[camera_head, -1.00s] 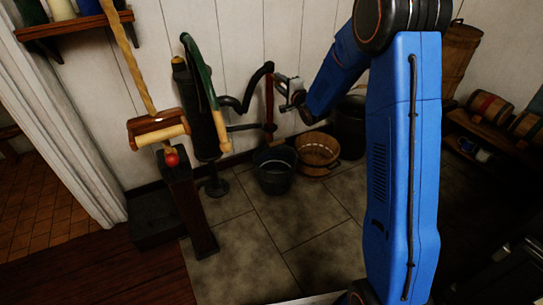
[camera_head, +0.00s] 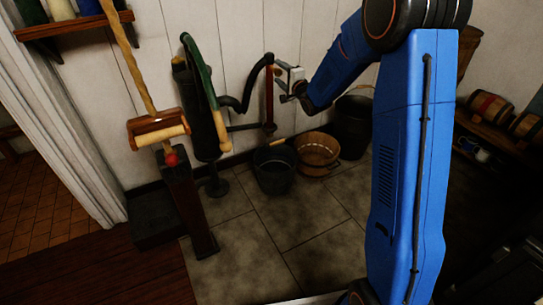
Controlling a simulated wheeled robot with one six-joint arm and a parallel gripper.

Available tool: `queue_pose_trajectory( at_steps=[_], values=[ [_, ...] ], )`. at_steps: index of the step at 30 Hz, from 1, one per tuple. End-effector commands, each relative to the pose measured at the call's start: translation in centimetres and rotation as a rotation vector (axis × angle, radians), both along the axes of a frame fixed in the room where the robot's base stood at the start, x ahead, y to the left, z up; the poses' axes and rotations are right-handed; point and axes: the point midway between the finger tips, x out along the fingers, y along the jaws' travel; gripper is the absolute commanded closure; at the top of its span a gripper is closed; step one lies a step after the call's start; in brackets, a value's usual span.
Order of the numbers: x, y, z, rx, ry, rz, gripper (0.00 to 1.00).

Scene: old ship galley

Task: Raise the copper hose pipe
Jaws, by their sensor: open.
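The copper hose pipe (camera_head: 269,101) is a slim reddish-brown upright piece near the white wall, at the end of a black curved hose (camera_head: 240,101). The hose comes from the dark hand pump (camera_head: 205,140) on the left. My gripper (camera_head: 280,83) is open, and its fingers are at the upper right side of the pipe, pointing left. The fingers are small in view, and I cannot tell whether they touch the pipe or stand around it.
A dark bucket (camera_head: 274,182) and a wooden tub (camera_head: 317,167) stand on the tiled floor below the pipe. A darker tub (camera_head: 352,134) stands to their right. Small barrels (camera_head: 492,107) sit on a low shelf at the right. The floor tiles in front are free.

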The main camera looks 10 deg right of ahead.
Motion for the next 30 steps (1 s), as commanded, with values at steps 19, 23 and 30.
queue_pose_trajectory(
  at_steps=[19, 23, 30],
  values=[
    [-5.8, -1.9, 0.0, 0.0, 0.001, 0.0, 0.45],
    [-6.9, -2.3, 0.0, 0.0, 0.001, -0.001, 0.45],
    [-9.1, -3.0, 0.0, 0.0, 0.001, -0.001, 0.45]
  ],
)
